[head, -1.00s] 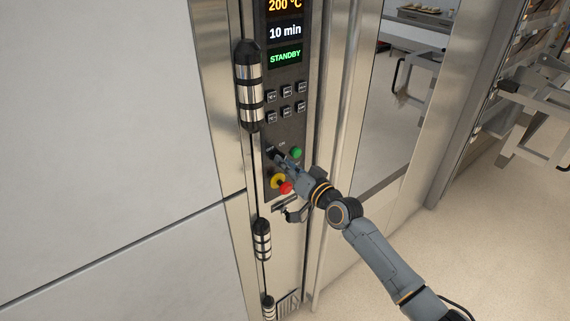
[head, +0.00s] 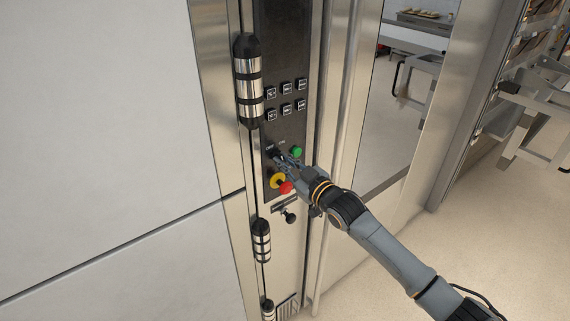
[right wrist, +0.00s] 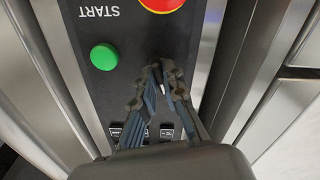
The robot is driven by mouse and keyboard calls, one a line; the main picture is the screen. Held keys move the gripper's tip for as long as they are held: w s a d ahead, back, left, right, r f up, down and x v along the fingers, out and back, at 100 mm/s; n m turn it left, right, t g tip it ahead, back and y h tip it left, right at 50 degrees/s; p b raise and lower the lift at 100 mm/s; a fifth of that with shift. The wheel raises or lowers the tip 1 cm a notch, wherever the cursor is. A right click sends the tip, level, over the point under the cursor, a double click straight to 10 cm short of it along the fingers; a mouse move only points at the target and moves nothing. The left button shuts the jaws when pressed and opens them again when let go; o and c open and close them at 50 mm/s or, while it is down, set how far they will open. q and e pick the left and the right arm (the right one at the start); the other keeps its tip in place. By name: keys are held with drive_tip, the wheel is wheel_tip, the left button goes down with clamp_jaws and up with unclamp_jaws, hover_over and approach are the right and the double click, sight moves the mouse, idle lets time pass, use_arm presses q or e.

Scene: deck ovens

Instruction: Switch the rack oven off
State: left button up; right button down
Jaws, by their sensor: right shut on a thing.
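The rack oven's dark control panel (head: 279,135) is on a narrow metal column in the head view. Its display area (head: 284,40) is black. My right gripper (head: 281,156) is shut on a small black switch (head: 271,152) on the panel, left of the green button (head: 296,152). In the right wrist view my fingers (right wrist: 163,68) come close together at the panel, and they and the dark surface hide most of the switch. The green button (right wrist: 104,57) is beside them. My left gripper is in neither view.
A red emergency stop (head: 285,187) with a yellow collar is just below my right gripper. Several small buttons (head: 286,100) are above it. A black-and-steel hinge (head: 249,80) stands left. A rack with trays (head: 530,100) stands right.

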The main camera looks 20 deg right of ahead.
drive_tip(key=shift+n, duration=1.2)
drive_tip(key=c, duration=1.4)
unclamp_jaws()
drive_tip(key=v, duration=1.2)
